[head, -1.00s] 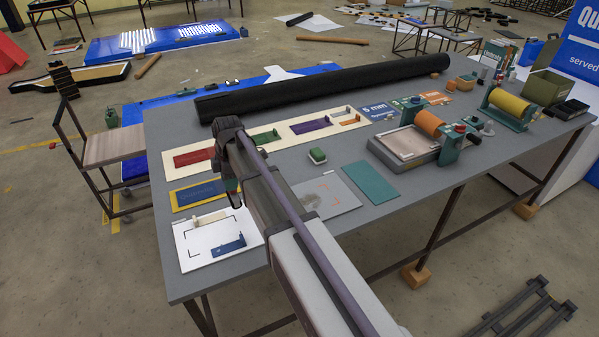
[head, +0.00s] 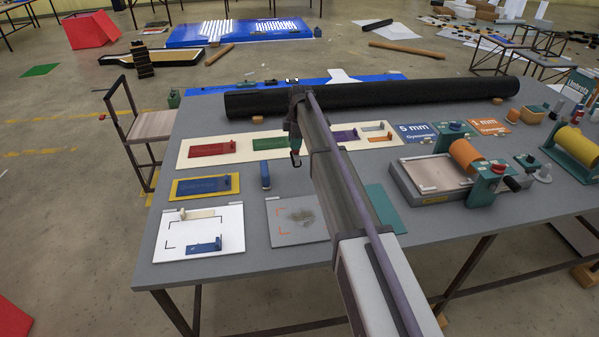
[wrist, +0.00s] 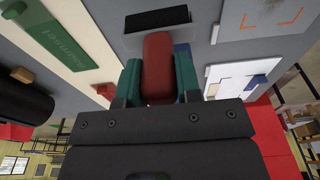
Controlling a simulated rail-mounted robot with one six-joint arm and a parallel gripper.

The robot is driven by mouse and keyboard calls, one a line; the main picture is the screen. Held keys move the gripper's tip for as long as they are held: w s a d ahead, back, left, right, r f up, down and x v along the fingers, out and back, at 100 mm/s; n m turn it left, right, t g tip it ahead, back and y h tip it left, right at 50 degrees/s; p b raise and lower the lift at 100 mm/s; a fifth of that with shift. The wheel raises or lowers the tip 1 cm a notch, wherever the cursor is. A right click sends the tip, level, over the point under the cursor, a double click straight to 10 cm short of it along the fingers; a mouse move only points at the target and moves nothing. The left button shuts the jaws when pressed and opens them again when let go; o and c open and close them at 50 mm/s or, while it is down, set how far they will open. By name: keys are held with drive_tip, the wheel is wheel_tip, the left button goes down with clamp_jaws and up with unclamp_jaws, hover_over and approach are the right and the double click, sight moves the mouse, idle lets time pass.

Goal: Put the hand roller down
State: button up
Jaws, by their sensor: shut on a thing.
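My gripper (head: 295,158) is over the grey table, between the cream board and the grey sheet. In the wrist view my gripper (wrist: 157,78) has its teal fingers closed on a dark red handle, which I take as the hand roller (wrist: 158,60).
A small blue upright item (head: 265,175) stands left of my gripper. The cream board (head: 185,158), the blue-and-yellow panel (head: 176,188), the white sheet (head: 168,242) and the grey sheet (head: 285,232) lie around. A long black roll (head: 400,92) runs along the back. Bare tabletop shows near the blue item.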

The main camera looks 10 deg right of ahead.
sight(296, 158)
wheel_tip(296, 158, down, 8)
drive_tip(key=b, duration=0.6)
drive_tip(key=shift+d+f, duration=0.1)
drive_tip(key=shift+d, duration=0.05)
drive_tip(key=shift+r, duration=0.3)
drive_tip(key=shift+c, duration=0.4)
drive_tip(key=shift+f, duration=0.2)
drive_tip(key=o, duration=1)
drive_tip(key=shift+o, duration=0.2)
drive_tip(key=shift+r, duration=0.15)
